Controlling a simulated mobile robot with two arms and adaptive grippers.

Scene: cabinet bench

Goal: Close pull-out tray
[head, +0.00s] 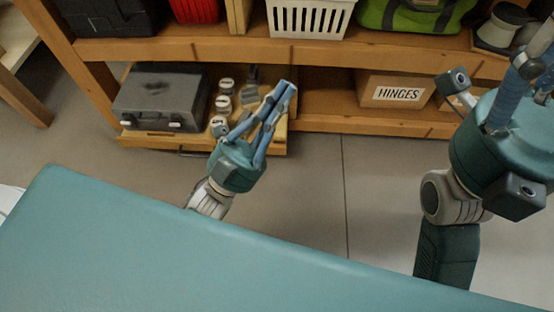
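The pull-out tray (150,139) is a wooden tray at the lower shelf level, left of centre. It sticks out in front of the shelf, with a dark handle (194,154) on its front edge. It carries a grey case (160,103) and several white-lidded jars (224,103). My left gripper (287,90) reaches over the tray's right part, its blue fingers together at the tips with nothing visible between them. It hides part of the tray; whether it touches it I cannot tell. My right gripper (497,78) is at the right edge, fingers spread, empty and partly cut off.
A cardboard box labelled HINGES (396,92) stands on the lower shelf right of the tray. The upper shelf (350,53) holds a white basket (308,17) and a green bag (414,15). A teal surface (180,255) fills the foreground. Grey floor lies between.

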